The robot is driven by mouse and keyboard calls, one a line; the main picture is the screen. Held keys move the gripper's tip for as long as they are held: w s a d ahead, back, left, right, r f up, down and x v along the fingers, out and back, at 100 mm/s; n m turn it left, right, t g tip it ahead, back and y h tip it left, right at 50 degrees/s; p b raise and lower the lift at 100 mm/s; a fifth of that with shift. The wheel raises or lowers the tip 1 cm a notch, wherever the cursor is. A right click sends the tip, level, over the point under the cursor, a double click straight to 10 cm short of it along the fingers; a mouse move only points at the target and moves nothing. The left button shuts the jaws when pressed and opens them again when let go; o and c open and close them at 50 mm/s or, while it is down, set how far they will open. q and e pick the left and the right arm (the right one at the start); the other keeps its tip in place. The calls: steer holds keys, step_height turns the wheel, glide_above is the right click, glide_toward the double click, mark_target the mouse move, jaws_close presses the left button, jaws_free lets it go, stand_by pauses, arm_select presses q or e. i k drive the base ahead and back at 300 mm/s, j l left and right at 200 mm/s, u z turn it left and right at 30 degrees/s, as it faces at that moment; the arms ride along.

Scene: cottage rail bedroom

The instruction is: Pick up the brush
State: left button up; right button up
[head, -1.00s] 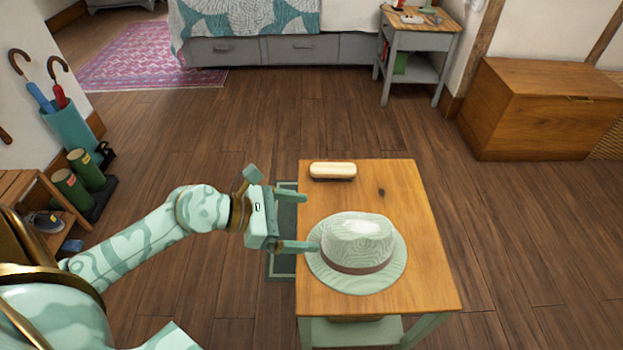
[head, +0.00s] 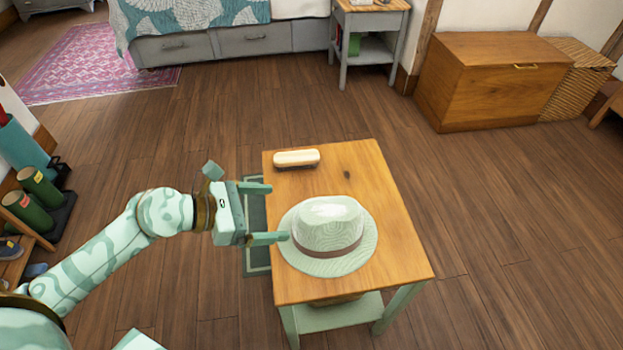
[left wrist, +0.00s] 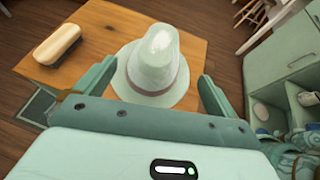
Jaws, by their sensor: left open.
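The brush (head: 297,158), with a pale wooden back and dark bristles below, lies near the far left corner of the small wooden table (head: 390,240). It also shows in the left wrist view (left wrist: 58,44), to the left of the hat. My left gripper (head: 270,213) is open and empty at the table's left edge. Its fingers point right, toward a pale green hat (head: 325,225) with a brown band. In the left wrist view the hat (left wrist: 155,62) appears between the two fingers. The brush is farther back than the gripper. My right gripper is not in view.
The hat takes up the middle left of the tabletop. A wooden chest (head: 495,85) stands at the back right, beside a grey nightstand (head: 368,40). Green boots (head: 35,195) stand at the left. The floor around the table is mostly clear.

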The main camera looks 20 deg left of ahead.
mark_target(298, 158)
steer(key=i+l+u, duration=0.15)
steer(key=u, duration=0.2)
steer(key=i+l+u, duration=0.25)
steer(key=i+u, duration=0.15)
